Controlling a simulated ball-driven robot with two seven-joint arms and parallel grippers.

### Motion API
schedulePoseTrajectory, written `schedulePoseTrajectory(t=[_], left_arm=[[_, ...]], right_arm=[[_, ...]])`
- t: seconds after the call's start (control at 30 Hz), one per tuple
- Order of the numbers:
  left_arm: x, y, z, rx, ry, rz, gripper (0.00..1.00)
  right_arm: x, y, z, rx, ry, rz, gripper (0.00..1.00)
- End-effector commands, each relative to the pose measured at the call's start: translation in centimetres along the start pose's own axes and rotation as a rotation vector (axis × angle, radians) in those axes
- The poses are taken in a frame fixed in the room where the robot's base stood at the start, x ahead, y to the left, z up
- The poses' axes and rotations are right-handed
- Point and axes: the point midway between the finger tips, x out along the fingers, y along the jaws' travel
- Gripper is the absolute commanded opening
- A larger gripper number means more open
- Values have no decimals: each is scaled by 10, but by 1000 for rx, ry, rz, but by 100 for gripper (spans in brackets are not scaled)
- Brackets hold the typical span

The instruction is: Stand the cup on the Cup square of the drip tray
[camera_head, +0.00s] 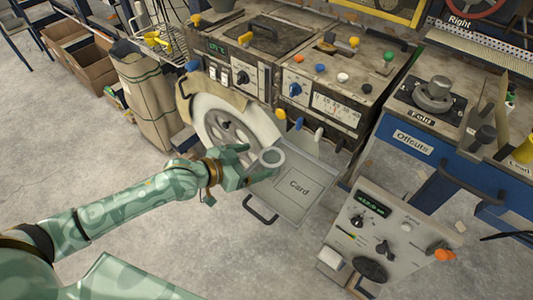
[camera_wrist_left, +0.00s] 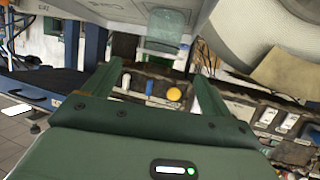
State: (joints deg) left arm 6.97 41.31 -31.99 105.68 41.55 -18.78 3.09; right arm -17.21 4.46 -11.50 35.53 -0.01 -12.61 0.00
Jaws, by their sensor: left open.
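A grey, round, open-topped thing (camera_head: 268,157), which looks like the cup, shows its rim just beyond my left gripper (camera_head: 247,170). Its lower part is hard to make out. A pale, see-through shape between the fingers in the left wrist view (camera_wrist_left: 165,28) may be the same cup. My left gripper is open, its fingers (camera_wrist_left: 158,80) apart and pointing towards the cup. A flat grey tray (camera_head: 313,165) with a dark handle lies beside it. My right gripper is not in view.
A large pale wheel (camera_head: 228,125) stands behind the gripper. A worn machine (camera_head: 290,70) with knobs is at the back. A control box (camera_head: 385,235) stands at front right, and a blue "Offcuts" drawer (camera_head: 440,165) at right.

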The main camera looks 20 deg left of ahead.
Motion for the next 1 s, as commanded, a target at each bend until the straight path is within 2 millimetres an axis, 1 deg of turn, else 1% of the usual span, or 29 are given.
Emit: schedulePoseTrajectory(t=[0.03, 0.1, 0.2, 0.3, 1.0], left_arm=[[-13, 0, -2, 2, -3, 1, 84], [-26, 0, -2, 0, -2, 1, 84], [-39, 1, -1, -1, -2, 1, 84], [-45, 0, 0, 0, -1, 1, 84], [-46, 0, 0, -1, 0, 1, 84]], right_arm=[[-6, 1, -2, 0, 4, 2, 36], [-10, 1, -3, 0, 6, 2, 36], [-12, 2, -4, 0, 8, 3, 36], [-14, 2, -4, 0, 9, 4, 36], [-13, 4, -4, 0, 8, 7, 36]])
